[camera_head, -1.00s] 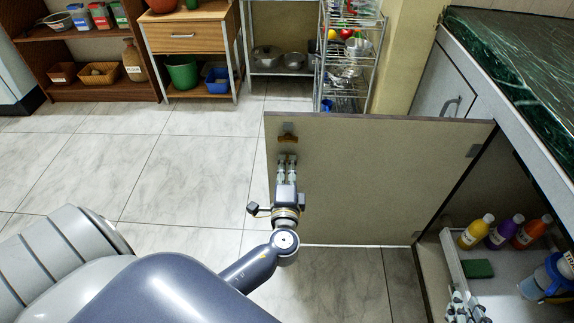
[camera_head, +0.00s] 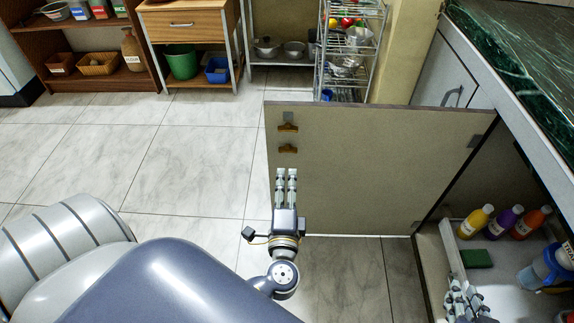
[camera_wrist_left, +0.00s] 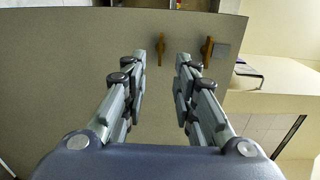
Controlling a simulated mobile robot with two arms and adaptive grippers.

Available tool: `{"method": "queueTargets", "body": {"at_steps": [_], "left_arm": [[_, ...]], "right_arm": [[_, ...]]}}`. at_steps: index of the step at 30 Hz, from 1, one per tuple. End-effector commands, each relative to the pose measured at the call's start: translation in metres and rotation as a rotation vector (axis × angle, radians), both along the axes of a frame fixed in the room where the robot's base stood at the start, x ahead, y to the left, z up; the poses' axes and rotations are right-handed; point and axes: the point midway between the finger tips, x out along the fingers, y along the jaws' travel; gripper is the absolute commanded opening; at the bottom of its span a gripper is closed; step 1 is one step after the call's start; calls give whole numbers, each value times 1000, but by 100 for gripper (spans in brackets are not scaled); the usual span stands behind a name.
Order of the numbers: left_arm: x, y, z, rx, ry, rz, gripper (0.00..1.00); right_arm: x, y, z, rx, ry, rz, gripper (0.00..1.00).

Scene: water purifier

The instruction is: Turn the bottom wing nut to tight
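Two brown wing nuts sit on the open cabinet door (camera_head: 385,175). The top one (camera_head: 288,127) is just below a small grey plate, and the bottom one (camera_head: 287,148) is below it. In the left wrist view the bottom wing nut (camera_wrist_left: 160,48) lies beyond and between the fingertips; the top one (camera_wrist_left: 207,50) is to its right. Both look lengthwise across the door in the head view. My left gripper (camera_head: 286,172) is open and empty, just below the bottom nut, apart from it; it fills the wrist view (camera_wrist_left: 161,60). My right gripper (camera_head: 463,292) is partly visible, its opening unclear.
The cabinet interior at right holds yellow, purple and orange bottles (camera_head: 503,222), a green sponge (camera_head: 476,258) and a blue-and-white container (camera_head: 545,270). Shelves and a wire rack (camera_head: 345,60) stand at the back. The tiled floor left of the door is clear.

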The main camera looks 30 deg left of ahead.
Motion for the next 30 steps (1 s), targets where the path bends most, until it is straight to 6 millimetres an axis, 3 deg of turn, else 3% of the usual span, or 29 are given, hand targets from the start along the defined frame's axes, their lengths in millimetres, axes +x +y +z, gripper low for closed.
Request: {"method": "queueTargets", "body": {"at_steps": [7, 25, 30], "left_arm": [[-21, -13, 0, 0, 0, 0, 27], [-23, -13, 0, -6, 0, 2, 27], [-25, -4, -8, -141, 22, 33, 27]], "right_arm": [[0, 0, 0, 0, 0, 0, 16], [0, 0, 0, 0, 0, 0, 16], [0, 0, 0, 0, 0, 0, 16]]}}
